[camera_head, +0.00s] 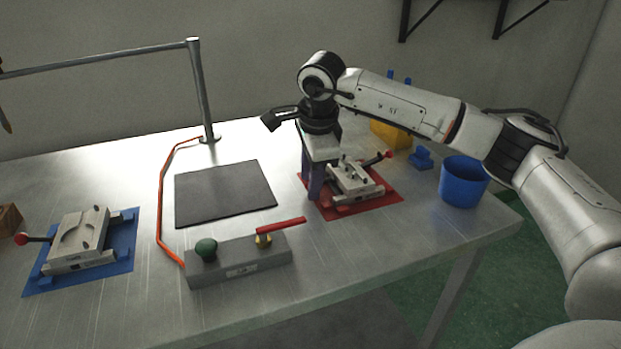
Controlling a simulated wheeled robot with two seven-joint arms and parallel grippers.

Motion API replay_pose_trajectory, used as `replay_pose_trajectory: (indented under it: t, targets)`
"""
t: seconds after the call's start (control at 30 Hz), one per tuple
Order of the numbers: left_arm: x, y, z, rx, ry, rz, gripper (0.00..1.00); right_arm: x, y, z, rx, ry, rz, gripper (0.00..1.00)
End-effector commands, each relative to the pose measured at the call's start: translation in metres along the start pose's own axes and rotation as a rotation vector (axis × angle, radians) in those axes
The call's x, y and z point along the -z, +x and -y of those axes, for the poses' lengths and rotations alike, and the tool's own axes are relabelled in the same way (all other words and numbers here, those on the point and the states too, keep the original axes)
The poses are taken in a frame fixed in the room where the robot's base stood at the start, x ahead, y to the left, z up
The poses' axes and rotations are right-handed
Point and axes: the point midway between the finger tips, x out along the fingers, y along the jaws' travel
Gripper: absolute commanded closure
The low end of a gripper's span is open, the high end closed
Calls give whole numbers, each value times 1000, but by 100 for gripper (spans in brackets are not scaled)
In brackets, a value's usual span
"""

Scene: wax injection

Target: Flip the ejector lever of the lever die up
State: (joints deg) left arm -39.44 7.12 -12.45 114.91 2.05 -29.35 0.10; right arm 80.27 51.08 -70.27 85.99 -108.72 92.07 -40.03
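A light grey die (355,178) with several upright pins sits on a red mat (372,203) right of the table's middle. Its lever with a red ball knob (387,155) sticks out to the back right, slanting up. Another die half (76,240), with a carved cavity, sits on a blue mat (118,262) at the left. A dark lever with a red knob (22,239) sticks out from its left side. My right gripper (312,182) points down at the left side of the die on the red mat. Its fingers overlap in this view, so their gap and any contact are unclear. My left gripper is out of view.
A grey control block (240,262) with a green knob and red handle stands at the front. A dark pad (225,193), an orange cable (160,205) and a metal post (200,90) are behind it. A blue cup (464,184) and yellow bin (392,134) stand at the right.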

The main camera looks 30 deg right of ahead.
Motion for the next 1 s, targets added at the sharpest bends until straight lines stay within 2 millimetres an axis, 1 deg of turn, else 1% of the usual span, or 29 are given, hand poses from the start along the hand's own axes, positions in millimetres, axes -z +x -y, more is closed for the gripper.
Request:
replay_pose_trajectory:
  t: [0.23, 0.27, 0.3, 0.43, 0.47, 0.77, 1.0]
  targets:
    - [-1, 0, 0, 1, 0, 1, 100, 0, 1, 0, 1, 0, 0, 65]
    - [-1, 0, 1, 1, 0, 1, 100, 0, 1, 0, 1, 0, 0, 68]
    - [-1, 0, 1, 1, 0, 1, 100, 0, 1, 0, 1, 0, 0, 75]
    - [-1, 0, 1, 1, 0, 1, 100, 0, 1, 0, 1, 0, 0, 97]
    - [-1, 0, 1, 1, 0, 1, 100, 0, 1, 0, 1, 0, 0, 100]
    - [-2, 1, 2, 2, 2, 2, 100, 2, -1, 1, -1, 11, 33, 100]
    - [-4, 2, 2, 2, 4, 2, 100, 6, -7, 3, -12, 48, 160, 100]
